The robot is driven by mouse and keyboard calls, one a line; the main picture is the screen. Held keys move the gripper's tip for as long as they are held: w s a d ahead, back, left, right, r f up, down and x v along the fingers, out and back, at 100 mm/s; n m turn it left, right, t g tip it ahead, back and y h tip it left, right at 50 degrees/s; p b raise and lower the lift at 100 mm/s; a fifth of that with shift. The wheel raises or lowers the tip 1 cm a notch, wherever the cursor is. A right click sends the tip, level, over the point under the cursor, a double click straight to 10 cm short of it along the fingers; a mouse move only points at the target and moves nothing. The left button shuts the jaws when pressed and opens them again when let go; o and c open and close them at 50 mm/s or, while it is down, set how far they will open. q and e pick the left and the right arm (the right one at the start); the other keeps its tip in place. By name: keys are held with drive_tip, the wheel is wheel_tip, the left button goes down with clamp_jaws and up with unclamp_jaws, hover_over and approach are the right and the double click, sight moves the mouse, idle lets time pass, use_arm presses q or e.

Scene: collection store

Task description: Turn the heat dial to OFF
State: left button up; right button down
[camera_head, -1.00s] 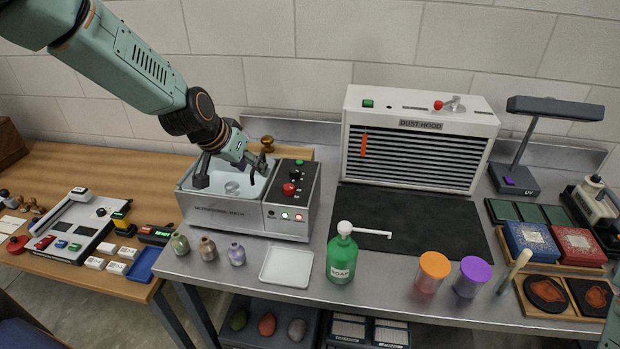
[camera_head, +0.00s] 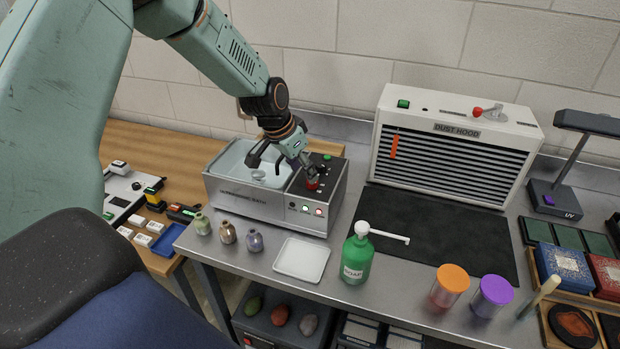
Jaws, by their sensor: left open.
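The ultrasonic bath (camera_head: 262,208) stands on the metal bench, with a dark control panel on its right side. A red knob (camera_head: 312,184) sits near the panel's front, below a green button (camera_head: 327,157); a black knob is largely covered by my gripper. I cannot read the dial labels or which knob is the heat dial. My left gripper (camera_head: 284,166) is open over the bath and panel. One finger is over the basin side, the other is close to the red knob; I cannot tell whether it touches. My right gripper is not in view.
A green soap bottle (camera_head: 357,256), white tray (camera_head: 301,260) and several small vases (camera_head: 228,232) stand in front of the bath. The dust hood (camera_head: 455,150) is to the right behind a black mat (camera_head: 440,232). Orange- and purple-lidded jars (camera_head: 452,279) stand at front right.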

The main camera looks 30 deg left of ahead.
use_arm(q)
drive_tip(key=x, duration=0.4)
drive_tip(key=shift+w+d+r+b, duration=0.1)
drive_tip(key=shift+w+d+b, duration=0.05)
drive_tip(key=shift+d+b, duration=0.25)
drive_tip(key=shift+a, duration=0.3)
drive_tip(key=shift+d, duration=0.25)
drive_tip(key=c, duration=0.6)
clamp_jaws()
